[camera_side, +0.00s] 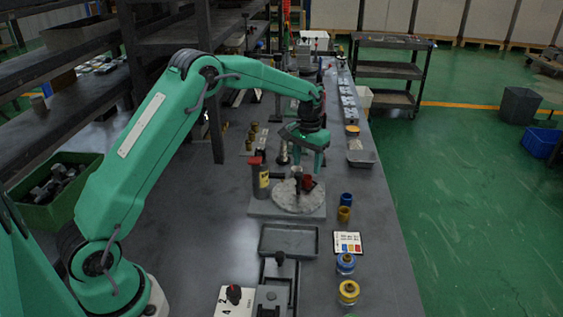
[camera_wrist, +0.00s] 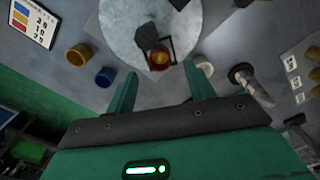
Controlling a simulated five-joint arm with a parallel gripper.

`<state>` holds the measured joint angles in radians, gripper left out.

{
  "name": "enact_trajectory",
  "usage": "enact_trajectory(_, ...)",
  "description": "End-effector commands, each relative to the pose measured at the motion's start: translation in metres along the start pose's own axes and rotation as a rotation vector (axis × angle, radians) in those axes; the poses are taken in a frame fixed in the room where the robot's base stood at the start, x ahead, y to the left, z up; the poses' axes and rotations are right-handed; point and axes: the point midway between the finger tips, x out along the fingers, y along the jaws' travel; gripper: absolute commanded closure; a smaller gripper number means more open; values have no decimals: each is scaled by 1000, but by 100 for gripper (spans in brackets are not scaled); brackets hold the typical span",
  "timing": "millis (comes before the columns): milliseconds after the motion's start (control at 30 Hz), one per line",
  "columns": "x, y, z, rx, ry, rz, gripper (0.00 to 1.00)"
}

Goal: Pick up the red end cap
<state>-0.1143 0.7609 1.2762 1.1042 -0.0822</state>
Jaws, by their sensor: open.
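The red end cap (camera_side: 308,183) stands on the round, pale speckled disc (camera_side: 287,201), by a dark block or holder. In the wrist view the cap (camera_wrist: 159,58) shows red with an orange inside, next to the dark holder (camera_wrist: 148,36), on the disc (camera_wrist: 115,20). My gripper (camera_side: 308,168) is open and empty, above the disc and close over the cap in the side view. In the wrist view the two green fingers of my gripper (camera_wrist: 160,71) are spread, with the cap just beyond and between their tips.
A blue cap (camera_side: 346,199) and a brass-coloured cap (camera_side: 344,214) stand right of the disc. An empty grey tray (camera_side: 289,240) and a colour card (camera_side: 347,243) lie nearer the camera.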

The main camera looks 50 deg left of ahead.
Motion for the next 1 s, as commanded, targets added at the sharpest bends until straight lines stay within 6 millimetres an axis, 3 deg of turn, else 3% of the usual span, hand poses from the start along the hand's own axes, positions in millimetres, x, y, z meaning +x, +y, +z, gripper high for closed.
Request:
enact_trajectory(433, 45, 0, 0, 0, -3, 0, 46)
enact_trajectory(1000, 49, 0, 0, 0, 0, 0, 46)
